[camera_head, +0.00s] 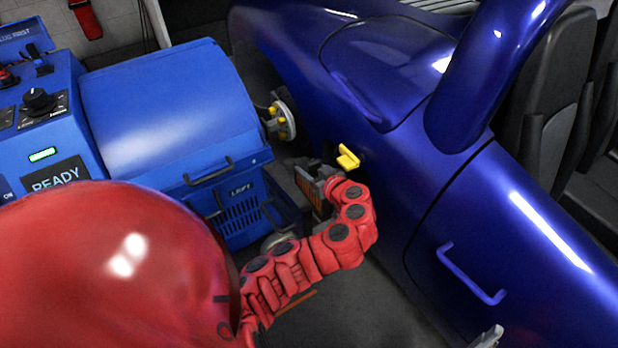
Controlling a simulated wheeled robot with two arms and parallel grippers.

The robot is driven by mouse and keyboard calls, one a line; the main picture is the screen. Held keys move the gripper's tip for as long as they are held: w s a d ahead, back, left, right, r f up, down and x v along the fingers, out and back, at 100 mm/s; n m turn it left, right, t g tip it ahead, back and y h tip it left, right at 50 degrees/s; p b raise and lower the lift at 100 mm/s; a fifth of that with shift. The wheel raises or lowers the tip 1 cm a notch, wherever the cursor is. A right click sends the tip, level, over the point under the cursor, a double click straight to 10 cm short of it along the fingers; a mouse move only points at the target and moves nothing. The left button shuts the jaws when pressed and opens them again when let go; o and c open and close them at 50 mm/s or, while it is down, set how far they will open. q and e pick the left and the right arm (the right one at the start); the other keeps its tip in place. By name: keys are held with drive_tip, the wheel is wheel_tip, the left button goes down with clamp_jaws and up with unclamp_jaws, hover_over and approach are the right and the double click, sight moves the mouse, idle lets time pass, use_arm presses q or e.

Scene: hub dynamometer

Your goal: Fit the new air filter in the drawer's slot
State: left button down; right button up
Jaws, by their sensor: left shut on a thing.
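My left gripper (321,179) is at the end of the red arm, in the gap between the blue dynamometer and the blue car. It is shut on a flat, dark-framed panel with an orange-brown face (307,188), which looks like the air filter. The panel is tilted and held up beside the unit marked LEFT. The drawer (283,207) appears as a dark blue part with a handle, low beside the grille. Its slot is hidden from this view. A small grey tip at the bottom edge may be my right gripper (487,338); its jaws cannot be made out.
The blue dynamometer housing (170,110) stands at left, with a READY panel (57,176). A hub with yellow parts (281,121) sits by the car. A yellow piece (347,157) is close beyond the gripper. The car body (470,220) bounds the gap on the right.

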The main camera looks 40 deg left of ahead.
use_arm(q)
drive_tip(key=shift+f+b, duration=0.35)
drive_tip(key=shift+f, duration=1.45)
drive_tip(key=shift+f, duration=0.15)
drive_tip(key=shift+c, duration=1.6)
unclamp_jaws()
